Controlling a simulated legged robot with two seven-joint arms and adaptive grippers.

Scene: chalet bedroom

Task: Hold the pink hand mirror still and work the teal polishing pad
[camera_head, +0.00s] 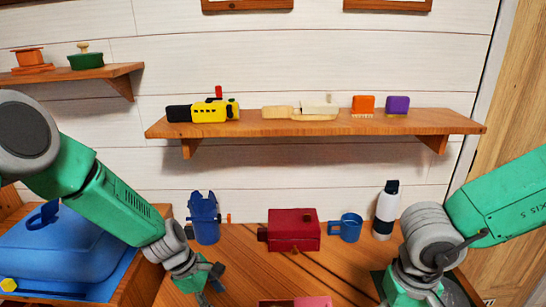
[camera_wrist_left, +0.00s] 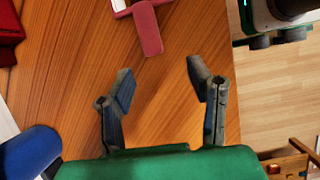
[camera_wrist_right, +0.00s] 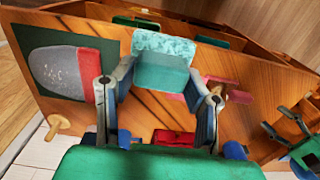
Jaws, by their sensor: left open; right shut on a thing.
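The pink hand mirror (camera_wrist_left: 147,28) lies on the wooden table; its handle points toward my left gripper in the left wrist view. In the head view only a pink edge (camera_head: 295,302) shows at the bottom. My left gripper (camera_wrist_left: 160,78) is open and empty above the table, short of the handle and apart from it. My right gripper (camera_wrist_right: 160,88) is shut on the teal polishing pad (camera_wrist_right: 160,72), which has a pale, mottled upper strip. The pad hides part of the table and the mirror (camera_wrist_right: 224,92) behind it.
A dark red box (camera_head: 293,230), a blue mug (camera_head: 347,228), a bottle (camera_head: 385,210) and a blue object (camera_head: 204,218) stand along the table's back. A grey-and-red object (camera_wrist_right: 62,72) lies on a dark mat. A blue case (camera_head: 62,245) is at left. Bare table surrounds my left gripper.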

